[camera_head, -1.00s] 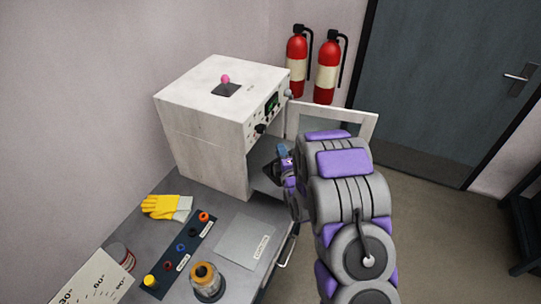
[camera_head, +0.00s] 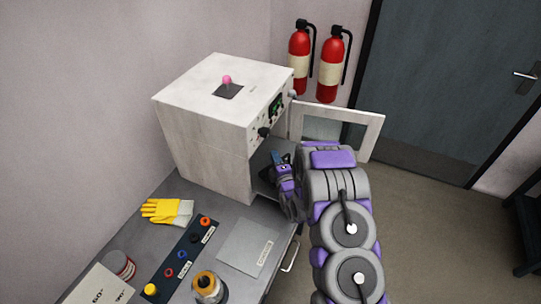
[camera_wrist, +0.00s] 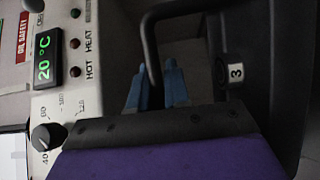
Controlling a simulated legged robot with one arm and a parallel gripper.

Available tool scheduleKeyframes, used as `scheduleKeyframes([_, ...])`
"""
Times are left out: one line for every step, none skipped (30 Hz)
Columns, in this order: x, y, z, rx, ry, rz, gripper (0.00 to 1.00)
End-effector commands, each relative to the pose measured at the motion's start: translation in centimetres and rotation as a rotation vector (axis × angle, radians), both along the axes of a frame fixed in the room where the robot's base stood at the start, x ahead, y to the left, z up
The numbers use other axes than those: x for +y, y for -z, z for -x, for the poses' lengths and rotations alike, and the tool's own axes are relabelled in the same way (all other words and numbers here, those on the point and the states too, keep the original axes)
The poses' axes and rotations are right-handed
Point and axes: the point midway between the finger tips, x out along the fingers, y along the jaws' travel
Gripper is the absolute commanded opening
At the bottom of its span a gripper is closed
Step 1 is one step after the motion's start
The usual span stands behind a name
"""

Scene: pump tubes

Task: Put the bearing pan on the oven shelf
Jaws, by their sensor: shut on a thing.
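The white oven (camera_head: 205,125) stands on the bench with its front opening facing right and its glass-paned door (camera_head: 365,120) swung open. My gripper (camera_head: 277,160) is at the oven's opening, below the control panel. In the wrist view, its blue fingers (camera_wrist: 155,88) are shut on a dark curved handle (camera_wrist: 153,60). This seems to belong to the bearing pan, whose dark rounded body (camera_wrist: 288,110) with a tag marked 3 shows at right. In the head view the pan is not clear, and my arm covers much of the area. The oven shelf cannot be made out.
The oven's control panel (camera_wrist: 45,100) is close to my fingers in the wrist view, reading 20 °C. Yellow gloves (camera_head: 165,210), a dark rack (camera_head: 185,262) with coloured rings, a grey plate (camera_head: 245,245) and an amber-topped jar (camera_head: 208,288) occupy the bench.

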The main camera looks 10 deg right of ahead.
Motion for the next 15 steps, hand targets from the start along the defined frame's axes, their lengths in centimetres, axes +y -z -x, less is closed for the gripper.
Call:
scheduleKeyframes([0.3,0.2,-1.0,-0.003,-0.003,0.000,0.00])
scheduleKeyframes([0.3,0.2,-1.6,-0.002,-0.003,0.000,0.00])
scheduleKeyframes([0.3,0.2,-2.4,-0.004,-0.001,0.000,0.00])
scheduleKeyframes([0.4,0.3,-2.9,-0.004,-0.001,-0.001,0.00])
scheduleKeyframes([0.5,0.5,-3.4,-0.001,-0.002,0.000,0.00])
scheduleKeyframes([0.6,0.6,-4.1,0.000,-0.002,0.001,0.00])
scheduleKeyframes([0.6,0.5,-4.6,-0.002,-0.002,0.002,0.00])
scheduleKeyframes([0.6,0.5,-5.0,-0.003,-0.002,0.002,0.00])
scheduleKeyframes([0.7,0.6,-5.4,-0.001,-0.002,0.001,0.00])
scheduleKeyframes([0.7,0.7,-5.7,0.000,-0.002,0.001,0.00])
scheduleKeyframes([0.7,0.7,-6.0,0.001,-0.002,0.001,0.00])
scheduleKeyframes([0.7,0.7,-6.3,0.002,-0.002,0.000,0.00])
scheduleKeyframes([0.7,0.7,-6.4,0.001,-0.002,0.000,0.00])
scheduleKeyframes([0.7,0.6,-6.6,0.001,-0.001,0.000,0.00])
scheduleKeyframes([0.7,0.6,-6.7,0.000,-0.001,0.000,0.00])
